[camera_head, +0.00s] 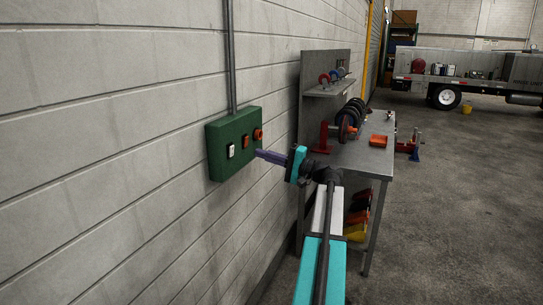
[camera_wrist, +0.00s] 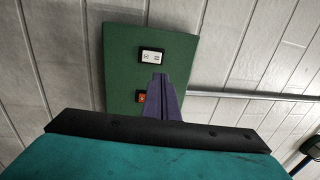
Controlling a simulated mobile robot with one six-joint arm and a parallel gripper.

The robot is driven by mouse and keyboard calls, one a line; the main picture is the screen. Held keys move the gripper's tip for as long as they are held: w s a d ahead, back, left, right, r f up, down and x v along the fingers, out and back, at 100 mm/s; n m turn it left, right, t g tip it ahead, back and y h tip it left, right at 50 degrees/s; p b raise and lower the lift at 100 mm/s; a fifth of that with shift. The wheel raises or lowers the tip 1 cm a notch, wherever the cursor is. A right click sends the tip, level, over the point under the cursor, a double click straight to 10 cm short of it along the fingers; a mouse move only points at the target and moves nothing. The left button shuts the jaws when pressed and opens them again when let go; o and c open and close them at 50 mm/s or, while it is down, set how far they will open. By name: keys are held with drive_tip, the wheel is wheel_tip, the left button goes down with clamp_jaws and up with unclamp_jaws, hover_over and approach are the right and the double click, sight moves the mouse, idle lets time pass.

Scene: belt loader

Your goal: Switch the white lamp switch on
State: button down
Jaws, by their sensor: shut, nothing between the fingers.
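A white lamp switch (camera_head: 231,151) sits at the left of a green box (camera_head: 216,171) on the block wall. In the wrist view the white switch (camera_wrist: 152,56) shows whole in its dark frame, near the middle of the green box (camera_wrist: 119,58). Whether it is on or off I cannot tell. My gripper (camera_head: 258,153) is shut and empty, its purple fingers pointing at the right part of the box. In the wrist view my gripper (camera_wrist: 160,78) has its tips just below the white switch. Whether the tips touch the box I cannot tell.
A red-orange switch (camera_head: 246,141) and an orange knob (camera_head: 258,134) are on the same box. A conduit (camera_head: 229,60) runs up from it. A metal workbench (camera_head: 357,155) with tools stands to the right. The floor (camera_head: 460,220) beyond is open.

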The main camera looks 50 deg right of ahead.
sight(232, 151)
drive_tip(key=p+x, duration=0.2)
drive_tip(key=x, duration=0.6)
drive_tip(key=shift+w, duration=0.2)
drive_tip(key=shift+p, duration=0.3)
